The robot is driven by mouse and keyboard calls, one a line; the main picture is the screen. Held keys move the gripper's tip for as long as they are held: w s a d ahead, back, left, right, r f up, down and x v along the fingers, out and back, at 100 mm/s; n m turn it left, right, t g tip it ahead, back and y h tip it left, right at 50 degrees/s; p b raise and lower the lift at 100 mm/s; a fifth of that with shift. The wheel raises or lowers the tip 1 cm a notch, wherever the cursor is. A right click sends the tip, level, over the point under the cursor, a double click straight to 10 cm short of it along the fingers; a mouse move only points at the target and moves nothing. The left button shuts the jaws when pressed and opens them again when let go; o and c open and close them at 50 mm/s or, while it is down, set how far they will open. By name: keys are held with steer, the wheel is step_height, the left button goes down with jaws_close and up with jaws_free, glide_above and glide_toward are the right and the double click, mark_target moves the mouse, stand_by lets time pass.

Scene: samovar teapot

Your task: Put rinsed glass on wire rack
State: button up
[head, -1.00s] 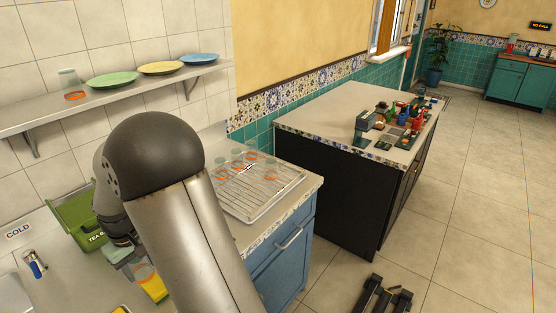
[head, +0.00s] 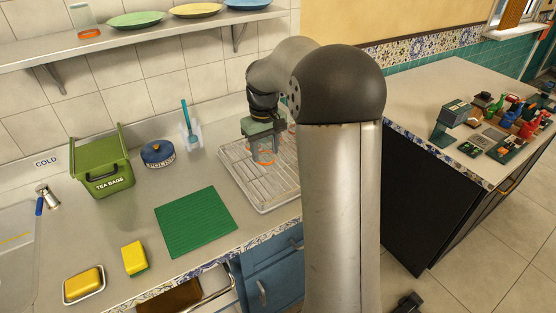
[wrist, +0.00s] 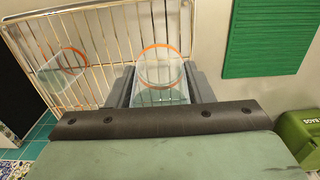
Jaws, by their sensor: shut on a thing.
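My gripper (head: 262,139) is shut on a clear glass (head: 264,156) with an orange band at its lower end. The glass is upright over the wire rack (head: 262,201); I cannot tell whether it touches the wires. In the wrist view the held glass (wrist: 160,70) sits between my two fingers (wrist: 160,92), with the rack (wrist: 100,25) beyond it. Another orange-banded glass (wrist: 62,72) stands on the rack to the left, apart from the held one. In the head view my arm hides the right part of the rack and most of the glasses there.
A green ribbed mat (head: 196,222) lies left of the rack. A blue tin (head: 157,154), a brush in a holder (head: 191,128) and a green tea bags box (head: 102,170) stand behind it. A sponge (head: 134,258) and a butter-yellow block on a dish (head: 84,284) lie in front.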

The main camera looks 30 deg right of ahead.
steer(key=d+f, duration=0.1)
steer(key=f, duration=0.1)
steer(key=w+d+f, duration=0.1)
steer(key=d+f, duration=0.1)
steer(key=w+d+f, duration=0.1)
steer(key=shift+w+d+f+p, duration=0.15)
steer(key=shift+d+f+p, duration=0.1)
steer(key=shift+f+p, duration=0.15)
steer(key=shift+w+d+f, duration=0.1)
steer(key=shift+d+f, duration=0.05)
steer(key=shift+f, duration=1.55)
steer(key=shift+f, duration=0.15)
steer(key=o, duration=0.9)
